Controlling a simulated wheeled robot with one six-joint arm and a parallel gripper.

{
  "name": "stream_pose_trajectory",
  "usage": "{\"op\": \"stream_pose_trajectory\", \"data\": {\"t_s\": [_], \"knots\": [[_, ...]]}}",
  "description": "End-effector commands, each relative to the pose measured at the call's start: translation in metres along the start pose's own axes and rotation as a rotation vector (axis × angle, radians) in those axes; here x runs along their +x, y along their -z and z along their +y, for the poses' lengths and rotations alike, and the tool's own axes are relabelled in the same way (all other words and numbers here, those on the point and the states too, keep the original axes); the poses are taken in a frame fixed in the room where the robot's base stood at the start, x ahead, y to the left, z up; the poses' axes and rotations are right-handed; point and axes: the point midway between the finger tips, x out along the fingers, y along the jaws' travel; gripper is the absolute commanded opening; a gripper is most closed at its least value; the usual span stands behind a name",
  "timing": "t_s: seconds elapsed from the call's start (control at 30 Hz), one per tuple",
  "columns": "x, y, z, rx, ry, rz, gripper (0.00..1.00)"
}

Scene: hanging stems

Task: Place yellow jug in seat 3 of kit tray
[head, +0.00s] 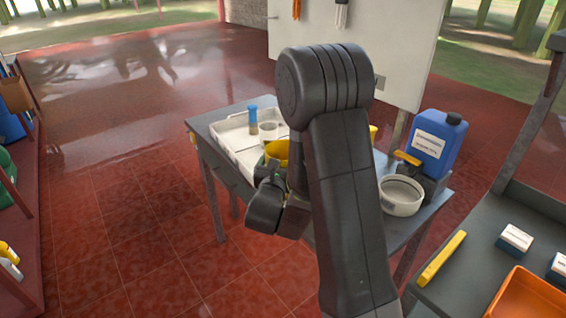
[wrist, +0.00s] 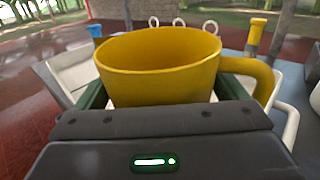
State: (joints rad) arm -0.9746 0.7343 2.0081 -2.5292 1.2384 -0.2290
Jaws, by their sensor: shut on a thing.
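The yellow jug (head: 277,150) is upright in my gripper (head: 262,170), partly hidden by my arm in the head view. In the wrist view the jug (wrist: 160,68) fills the middle, its handle on the right, with my dark green fingers (wrist: 165,98) on either side of it. My gripper is shut on it. The white kit tray (head: 222,140) lies on the grey table, beyond and left of the jug. A blue-topped bottle (head: 252,122) and a pale round item (head: 268,128) stand in it. The seat numbers cannot be read, and the jug and arm hide part of the tray.
On the table's right are a white round tub (head: 401,195) and a blue canister (head: 437,145). A small yellow thing (head: 373,132) shows behind my arm. A side bench at right holds a yellow bar (head: 441,259) and an orange bin (head: 528,296). The left floor is clear.

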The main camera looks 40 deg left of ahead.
Motion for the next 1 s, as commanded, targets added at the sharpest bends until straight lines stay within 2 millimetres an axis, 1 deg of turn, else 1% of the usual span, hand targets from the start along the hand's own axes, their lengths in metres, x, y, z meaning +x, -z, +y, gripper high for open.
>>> {"op": "stream_pose_trajectory", "data": {"t_s": [0.2, 0.23, 0.27, 0.47, 0.63, 0.7, 0.77, 0.9, 1.0], "knots": [[0.0, 0.004, 0.0, 0.0, 0.0, 0.0, 0.67], [0.0, 0.004, 0.0, 0.0, 0.0, 0.0, 0.96], [0.0, 0.003, 0.0, 0.0, 0.0, 0.0, 1.0], [0.0, 0.003, 0.0, 0.0, 0.0, 0.001, 1.0], [-0.001, -0.003, 0.0, 0.0, -0.001, 0.001, 1.0], [-0.014, 0.002, 0.002, -0.001, -0.005, 0.002, 1.0], [-0.027, 0.002, 0.002, 0.0, -0.005, 0.001, 1.0], [-0.06, 0.002, 0.002, 0.0, -0.006, 0.001, 1.0], [-0.08, 0.001, 0.002, 0.001, -0.005, 0.0, 1.0]]}}
